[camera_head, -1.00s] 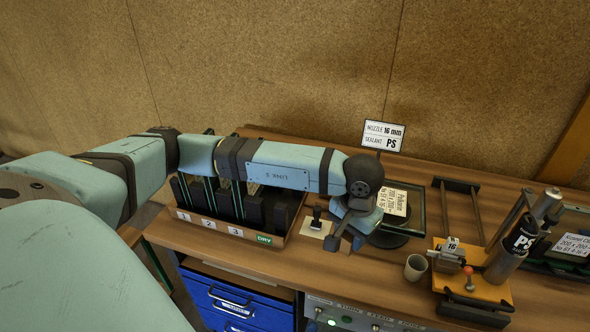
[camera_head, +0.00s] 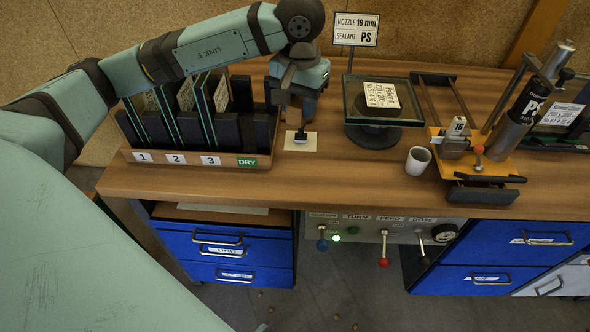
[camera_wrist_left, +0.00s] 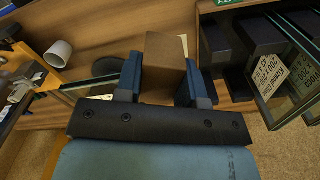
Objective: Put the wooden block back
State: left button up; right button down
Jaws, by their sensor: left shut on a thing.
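The wooden block (camera_wrist_left: 163,68) is a plain brown block in the left wrist view, between the two blue-grey fingers of my left gripper (camera_wrist_left: 161,82). The gripper is shut on it. In the head view my left gripper (camera_head: 293,103) points down over the bench, just right of the rack and behind a small pale card. My right gripper is in neither view.
The rack (camera_head: 200,161) with upright glass panes stands to the left. To the right are a round stand (camera_head: 372,137) with a glass pane, a cup (camera_head: 418,160) and a sealant fixture (camera_head: 480,165).

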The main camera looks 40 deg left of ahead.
pick_arm(q)
jog(key=shift+s+a+f+b, duration=0.1)
jog(key=shift+a+f+b, duration=0.1)
jog(key=shift+a+b, duration=0.35)
jog(key=shift+f, duration=0.2)
send_over(293, 180)
notch_tip(293, 180, down, 8)
notch_tip(293, 180, down, 6)
jog(key=shift+d+f, duration=0.1)
jog(key=shift+f, duration=0.6)
notch_tip(293, 180, down, 4)
jog(key=shift+r, duration=0.25)
jog(key=shift+f, duration=0.25)
jog(key=o, duration=0.4)
jog(key=shift+f+b, duration=0.1)
jog(key=shift+b, duration=0.25)
jog(key=o, duration=0.4)
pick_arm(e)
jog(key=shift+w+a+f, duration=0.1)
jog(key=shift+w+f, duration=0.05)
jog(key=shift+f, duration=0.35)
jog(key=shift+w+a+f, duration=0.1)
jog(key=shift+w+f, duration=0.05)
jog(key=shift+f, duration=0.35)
